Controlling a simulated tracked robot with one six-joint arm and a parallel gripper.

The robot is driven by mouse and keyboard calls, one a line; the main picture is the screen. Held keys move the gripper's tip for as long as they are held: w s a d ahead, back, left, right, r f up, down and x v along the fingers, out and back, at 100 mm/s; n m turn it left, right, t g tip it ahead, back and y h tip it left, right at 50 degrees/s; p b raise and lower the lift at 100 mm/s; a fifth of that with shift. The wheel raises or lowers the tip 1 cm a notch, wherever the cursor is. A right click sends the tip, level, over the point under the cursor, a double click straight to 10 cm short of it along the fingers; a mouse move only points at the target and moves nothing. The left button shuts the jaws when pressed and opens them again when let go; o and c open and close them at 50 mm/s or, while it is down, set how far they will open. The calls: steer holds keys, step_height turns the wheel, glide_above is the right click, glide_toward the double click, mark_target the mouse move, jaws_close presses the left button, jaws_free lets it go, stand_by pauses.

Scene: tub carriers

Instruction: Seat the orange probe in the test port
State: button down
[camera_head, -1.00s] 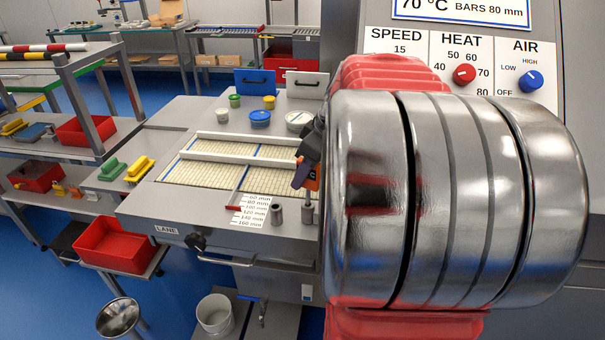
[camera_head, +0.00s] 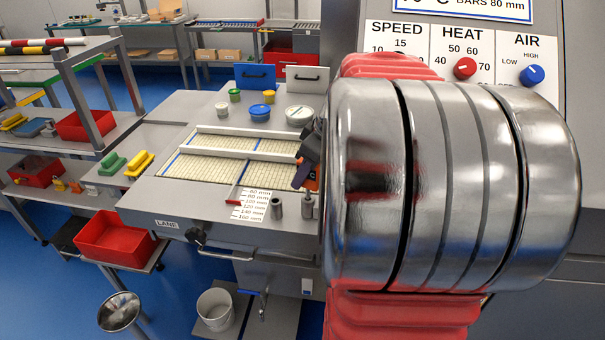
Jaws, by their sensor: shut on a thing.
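My gripper (camera_head: 303,174) shows small and dark at the left edge of my large metal arm joint, over the right side of the lane table. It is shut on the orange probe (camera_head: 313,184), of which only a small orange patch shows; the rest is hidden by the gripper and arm. Two small grey upright cylinders stand on the table below it: one on the left (camera_head: 276,208) and one (camera_head: 307,207) almost straight under the gripper in the picture. I cannot tell which is the test port. The probe's tip is not clear, and the gripper appears above the cylinders.
A tiled lane (camera_head: 215,167) with white rails and a printed millimetre scale (camera_head: 250,206) lies left of the gripper. Lidded tubs (camera_head: 260,112) stand behind it. The control panel (camera_head: 465,50) is at right. My arm hides much of the right side.

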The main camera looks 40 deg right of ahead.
steer(key=shift+f, duration=0.6)
steer(key=c, duration=1.6)
jaws_free()
steer(key=shift+f, duration=0.1)
steer(key=shift+o, duration=0.2)
steer(key=v, duration=0.5)
steer(key=w+v, duration=0.1)
steer(key=v, duration=0.1)
steer(key=shift+s+d+r, duration=0.15)
steer(key=shift+r, duration=0.45)
steer(key=s+v, duration=0.1)
steer(key=v, duration=0.5)
steer(key=shift+f, duration=0.2)
